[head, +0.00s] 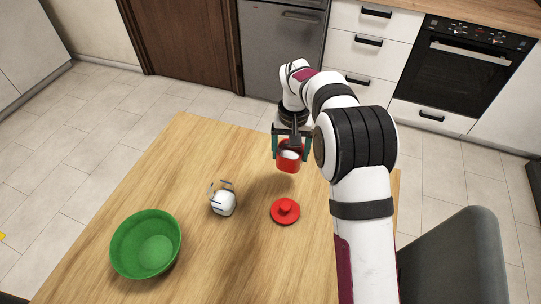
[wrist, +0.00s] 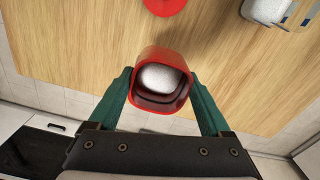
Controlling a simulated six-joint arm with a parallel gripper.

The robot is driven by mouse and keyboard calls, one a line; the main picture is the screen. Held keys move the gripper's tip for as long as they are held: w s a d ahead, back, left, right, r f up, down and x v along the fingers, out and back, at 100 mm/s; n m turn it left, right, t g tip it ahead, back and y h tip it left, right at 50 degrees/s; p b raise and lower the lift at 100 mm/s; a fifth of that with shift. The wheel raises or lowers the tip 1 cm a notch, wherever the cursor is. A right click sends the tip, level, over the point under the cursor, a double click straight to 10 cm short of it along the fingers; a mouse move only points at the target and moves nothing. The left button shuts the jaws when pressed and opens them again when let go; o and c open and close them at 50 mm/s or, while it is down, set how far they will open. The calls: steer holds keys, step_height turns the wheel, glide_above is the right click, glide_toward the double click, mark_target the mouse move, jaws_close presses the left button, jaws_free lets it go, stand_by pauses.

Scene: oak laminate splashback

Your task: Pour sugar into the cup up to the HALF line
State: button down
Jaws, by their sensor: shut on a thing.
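My gripper (head: 291,150) is shut on a red container (head: 284,157), with one green finger on each side. It holds the container above the table; the wrist view also shows my gripper (wrist: 160,82) and the red container (wrist: 160,105). White sugar (wrist: 162,77) lies inside, with dark red inner wall showing around it. A small white vessel with thin grey upright parts (head: 223,203) stands left of the container. It may be the cup; it also shows partly in the wrist view (wrist: 268,9). I cannot make out a HALF line or its contents.
A red lid with a knob (head: 285,211) lies on the wooden table (head: 190,160), right of the white vessel. A green bowl (head: 146,244) stands at the front left. A dark grey chair (head: 455,260) is at the right. The table's back left is clear.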

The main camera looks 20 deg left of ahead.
steer(key=d+r, duration=0.3)
steer(key=d, duration=0.1)
steer(key=s+a+r+m+y, duration=0.1)
steer(key=s+a+r+m, duration=0.1)
steer(key=s+a+m, duration=0.65)
steer(key=s+a+r+m+y, duration=0.1)
steer(key=s+a+m, duration=0.4)
steer(key=a+m, duration=0.7)
steer(key=w+d+r+n+g, duration=0.15)
steer(key=w+d+n, duration=0.3)
steer(key=d, duration=0.45)
steer(key=w+d+r+n, duration=0.3)
steer(key=d+n, duration=0.2)
steer(key=d, duration=0.5)
steer(key=s+d+r+n+g, duration=0.1)
steer(key=s+d+r+n, duration=0.1)
steer(key=d, duration=0.8)
steer(key=s+d+r+n+h, duration=0.1)
steer(key=d+r+n, duration=0.4)
steer(key=d, duration=0.5)
steer(key=shift+s+r+n+g, duration=0.2)
steer(key=shift+s+n+g, duration=0.15)
steer(key=shift+s+n, duration=0.3)
